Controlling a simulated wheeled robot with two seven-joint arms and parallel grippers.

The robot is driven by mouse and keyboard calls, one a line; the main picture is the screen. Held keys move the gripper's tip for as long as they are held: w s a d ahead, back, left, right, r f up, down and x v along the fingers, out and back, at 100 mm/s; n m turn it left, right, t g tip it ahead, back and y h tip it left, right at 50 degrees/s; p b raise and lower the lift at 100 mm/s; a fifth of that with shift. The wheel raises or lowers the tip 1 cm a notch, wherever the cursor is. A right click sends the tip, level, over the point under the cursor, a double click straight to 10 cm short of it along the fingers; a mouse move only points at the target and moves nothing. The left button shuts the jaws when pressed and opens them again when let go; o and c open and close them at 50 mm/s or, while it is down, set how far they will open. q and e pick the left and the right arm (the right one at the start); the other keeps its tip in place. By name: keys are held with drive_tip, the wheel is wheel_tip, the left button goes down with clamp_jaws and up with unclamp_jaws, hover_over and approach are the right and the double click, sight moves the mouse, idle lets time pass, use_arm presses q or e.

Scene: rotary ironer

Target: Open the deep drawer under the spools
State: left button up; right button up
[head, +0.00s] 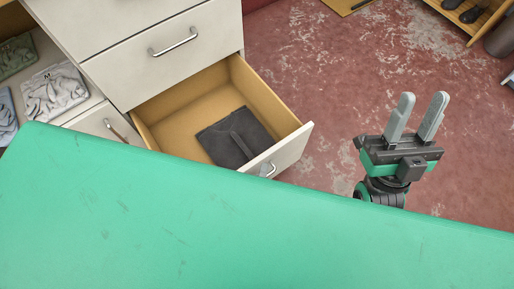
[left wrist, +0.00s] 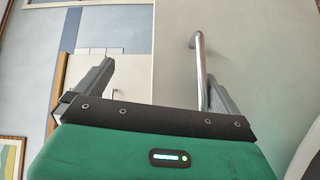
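In the head view a deep drawer (head: 285,150) stands open low in the cream cabinet, its metal handle (head: 267,170) on the front panel. A dark folded cloth (head: 232,138) lies inside. No spools are visible. My right gripper (head: 421,100) is open and empty, right of the drawer and apart from it. My left gripper (left wrist: 160,68) shows in the left wrist view with its fingers apart. A metal bar handle (left wrist: 201,70) on a pale panel appears just inside its right finger; I cannot tell whether they touch.
A shut drawer with a handle (head: 174,40) is above the open one. Folded grey cloths (head: 54,92) lie on a shelf at left. A large green surface covers the lower head view; I cannot tell what it is. Reddish worn floor (head: 330,75) is clear right of the drawer.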

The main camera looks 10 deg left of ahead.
use_arm(q)
wheel_tip(320, 180, up, 15)
drive_tip(key=w+a+n+t+y+p, duration=0.1)
drive_tip(key=p, duration=0.2)
drive_tip(key=shift+w+a, duration=0.15)
drive_tip(key=shift+a, duration=0.05)
drive_tip(key=shift+r, duration=0.4)
drive_tip(key=c, duration=0.7)
drive_tip(key=shift+s+d+r+t, duration=0.1)
drive_tip(key=shift+s+r+t, duration=0.1)
drive_tip(key=shift+s+t, duration=0.15)
drive_tip(key=c, duration=0.7)
drive_tip(key=shift+o, duration=0.2)
drive_tip(key=shift+w+f, duration=0.15)
drive_tip(key=shift+f, duration=0.25)
use_arm(e)
drive_tip(key=w+a+f+g, duration=0.2)
drive_tip(key=f+g, duration=0.2)
drive_tip(key=f, duration=0.1)
drive_tip(key=w+a+f+g, duration=0.2)
drive_tip(key=f+g, duration=0.3)
drive_tip(key=shift+a+f+h, duration=0.25)
drive_tip(key=shift+a+h, duration=0.1)
drive_tip(key=shift+h, duration=0.05)
use_arm(q)
drive_tip(key=shift+f, duration=0.1)
